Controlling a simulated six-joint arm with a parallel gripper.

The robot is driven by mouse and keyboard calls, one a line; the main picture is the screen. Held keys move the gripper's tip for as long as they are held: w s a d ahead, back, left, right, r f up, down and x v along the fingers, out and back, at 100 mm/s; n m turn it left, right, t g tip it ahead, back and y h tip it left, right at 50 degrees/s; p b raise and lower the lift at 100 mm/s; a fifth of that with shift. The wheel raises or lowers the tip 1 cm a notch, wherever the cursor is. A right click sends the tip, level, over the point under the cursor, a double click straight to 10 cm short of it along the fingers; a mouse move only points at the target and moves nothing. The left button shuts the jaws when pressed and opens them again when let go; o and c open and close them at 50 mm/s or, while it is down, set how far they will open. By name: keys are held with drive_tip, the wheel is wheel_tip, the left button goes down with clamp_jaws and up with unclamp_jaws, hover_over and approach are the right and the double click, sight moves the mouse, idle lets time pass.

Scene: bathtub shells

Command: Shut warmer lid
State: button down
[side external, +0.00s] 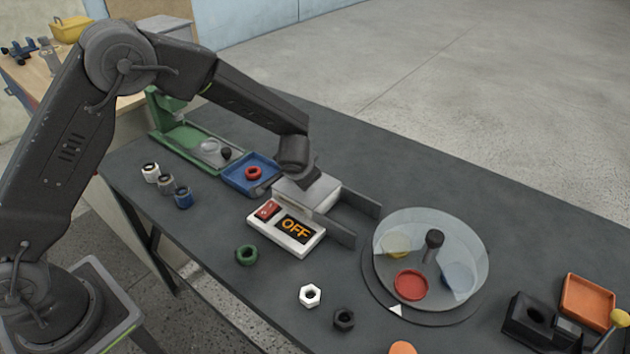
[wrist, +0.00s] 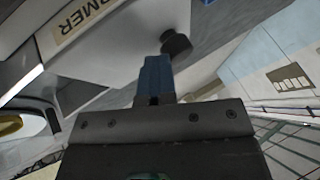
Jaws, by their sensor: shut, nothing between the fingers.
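The warmer (side external: 284,232) is a white box with a red switch and a display reading OFF. Behind this panel is a pale slab (side external: 322,196), with two dark rails (side external: 332,226) reaching to its right. In the wrist view a white surface (wrist: 125,38) carries a label ending in "RMER" and has a black knob (wrist: 177,44) at its edge. My gripper (side external: 312,180) is over the pale slab, and its fingertips are hard to make out there. In the wrist view my gripper (wrist: 156,62) is shut and empty, its blue fingers close beside the knob. Contact cannot be told.
A blue tray (side external: 236,183) with a red ring stands left of the warmer. A clear-domed turntable (side external: 378,298) stands to the right. Green (side external: 246,255), white (side external: 310,295) and black (side external: 344,319) nuts lie in front. A green stand (side external: 180,140) is at the back left.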

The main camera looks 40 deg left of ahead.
sight(310, 199)
drive_tip(key=shift+a, duration=0.35)
drive_tip(key=d, duration=0.1)
drive_tip(key=s+d, duration=0.1)
drive_tip(key=d, duration=0.1)
drive_tip(key=d+r, duration=0.1)
drive_tip(key=d, duration=0.1)
drive_tip(key=shift+s, duration=0.25)
drive_tip(key=s+r, duration=0.9)
drive_tip(key=r, duration=0.4)
drive_tip(key=s+a+r+n+h, duration=0.1)
drive_tip(key=s+a+r+h, duration=0.1)
drive_tip(key=s, duration=0.8)
drive_tip(key=s+a+r+h, duration=0.2)
drive_tip(key=s+a+r, duration=0.2)
drive_tip(key=s, duration=0.7)
drive_tip(key=shift+s+a+r+n, duration=0.2)
drive_tip(key=shift+r+n, duration=0.2)
drive_tip(key=shift+r, duration=0.55)
